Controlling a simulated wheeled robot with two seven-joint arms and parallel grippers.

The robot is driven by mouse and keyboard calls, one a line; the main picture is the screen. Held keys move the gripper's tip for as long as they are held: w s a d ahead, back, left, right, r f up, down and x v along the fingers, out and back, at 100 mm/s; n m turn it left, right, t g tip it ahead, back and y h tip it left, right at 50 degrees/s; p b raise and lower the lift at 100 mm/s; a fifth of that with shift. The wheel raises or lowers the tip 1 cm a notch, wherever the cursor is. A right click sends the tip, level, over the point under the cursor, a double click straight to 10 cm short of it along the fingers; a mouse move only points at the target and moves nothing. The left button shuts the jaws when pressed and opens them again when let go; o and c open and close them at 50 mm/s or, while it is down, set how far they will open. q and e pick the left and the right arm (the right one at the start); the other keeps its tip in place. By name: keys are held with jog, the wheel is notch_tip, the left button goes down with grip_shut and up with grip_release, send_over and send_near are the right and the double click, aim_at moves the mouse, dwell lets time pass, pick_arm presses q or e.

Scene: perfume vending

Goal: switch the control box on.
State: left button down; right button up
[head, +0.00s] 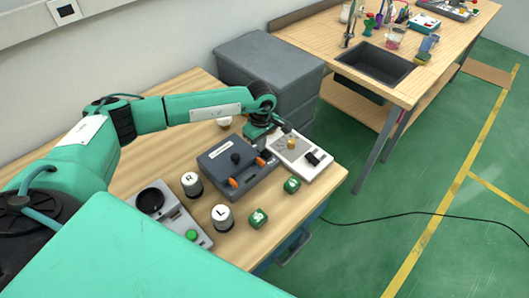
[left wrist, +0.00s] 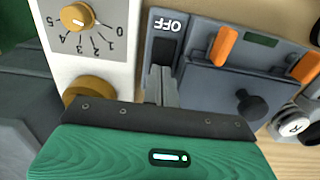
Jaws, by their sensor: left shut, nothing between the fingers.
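The control box (head: 225,165) is a dark grey case with two orange latches and a black knob on the worn wooden table. In the left wrist view the box (left wrist: 215,85) shows an OFF label (left wrist: 167,24), upside down, beside a dark switch (left wrist: 163,50). My left gripper (head: 265,146) is over the box's far right edge. In the left wrist view its fingers (left wrist: 161,75) are together and empty, with the tips close by the switch. I cannot tell whether they touch it. My right gripper is not in view.
A white box (head: 303,165) with a gold knob and dial stands close to the right of the control box. Cylinders marked R (head: 191,184) and L (head: 222,217), green cubes (head: 291,185) and a grey device (head: 175,215) stand in front and left. Grey drawers (head: 268,65) stand behind.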

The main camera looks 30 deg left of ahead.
pick_arm(q)
jog(key=shift+f, duration=0.15)
jog(key=shift+r+p, duration=0.3)
jog(key=shift+r, duration=0.55)
jog(key=shift+r+p, duration=1)
jog(key=shift+r, duration=1.7)
jog(key=shift+f, duration=0.1)
